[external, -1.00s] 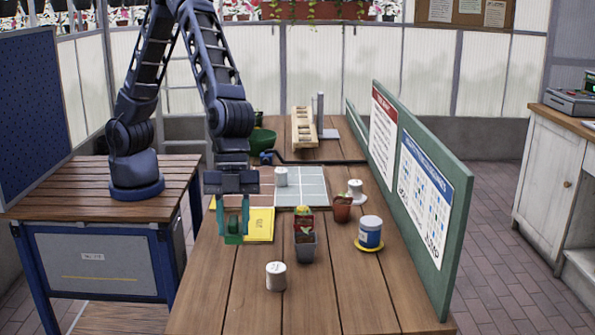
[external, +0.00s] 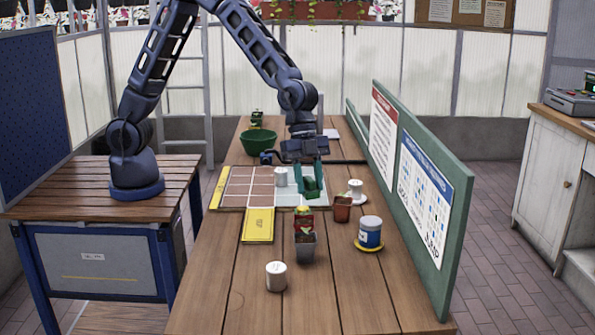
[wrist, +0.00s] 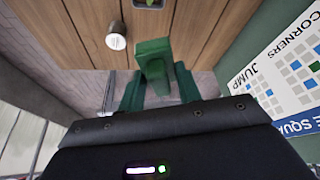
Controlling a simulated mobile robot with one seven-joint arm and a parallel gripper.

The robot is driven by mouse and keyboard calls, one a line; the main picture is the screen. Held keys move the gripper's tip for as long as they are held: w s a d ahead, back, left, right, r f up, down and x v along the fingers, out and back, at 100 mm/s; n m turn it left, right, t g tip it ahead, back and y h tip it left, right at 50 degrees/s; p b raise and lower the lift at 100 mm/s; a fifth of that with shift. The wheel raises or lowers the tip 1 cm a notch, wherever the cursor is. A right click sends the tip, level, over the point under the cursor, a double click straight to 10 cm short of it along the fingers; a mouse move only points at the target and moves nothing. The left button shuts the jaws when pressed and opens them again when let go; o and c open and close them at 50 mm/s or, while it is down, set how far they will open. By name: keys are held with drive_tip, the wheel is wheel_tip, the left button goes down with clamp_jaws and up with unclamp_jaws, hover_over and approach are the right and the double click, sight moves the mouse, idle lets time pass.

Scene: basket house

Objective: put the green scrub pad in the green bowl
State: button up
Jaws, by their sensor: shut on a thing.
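The green scrub pad (external: 312,186) is held between the fingers of my gripper (external: 311,193), above the right part of the tiled board. In the wrist view the pad (wrist: 153,62) shows as a dark green block between the green fingers of my gripper (wrist: 157,85). The green bowl (external: 256,144) stands on the table farther back and to the left of my gripper, apart from it. The bowl is not in the wrist view.
A green sign panel (external: 425,200) edges the table's right side. A yellow packet (external: 258,226) lies in front of the board.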

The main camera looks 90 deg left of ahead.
drive_tip(key=w+a+n+t, duration=0.15)
drive_tip(key=w+a, duration=0.25)
drive_tip(key=a, duration=0.7)
drive_tip(key=w+a+n, duration=0.2)
drive_tip(key=w+a, duration=0.2)
drive_tip(key=a, duration=0.7)
drive_tip(key=s+a+n+t+y, duration=0.1)
drive_tip(key=s+a+n, duration=0.15)
drive_tip(key=a, duration=1.55)
drive_tip(key=s+a+n+y, duration=0.1)
drive_tip(key=a+n, duration=0.2)
drive_tip(key=a, duration=1.5)
drive_tip(key=s+a+n+y, duration=0.1)
drive_tip(key=s+a+n, duration=0.2)
drive_tip(key=s+a, duration=0.95)
drive_tip(key=s+a+n+y, duration=0.1)
drive_tip(key=s+a+n, duration=0.1)
drive_tip(key=s+a, duration=1.1)
drive_tip(key=shift+t, duration=0.25)
drive_tip(key=w+a+f, duration=0.1)
drive_tip(key=f, duration=0.5)
drive_tip(key=w+a+f, duration=0.1)
drive_tip(key=f, duration=1.2)
drive_tip(key=shift+w+a+f, duration=0.15)
drive_tip(key=shift+w+a, duration=0.25)
drive_tip(key=shift+f, duration=0.1)
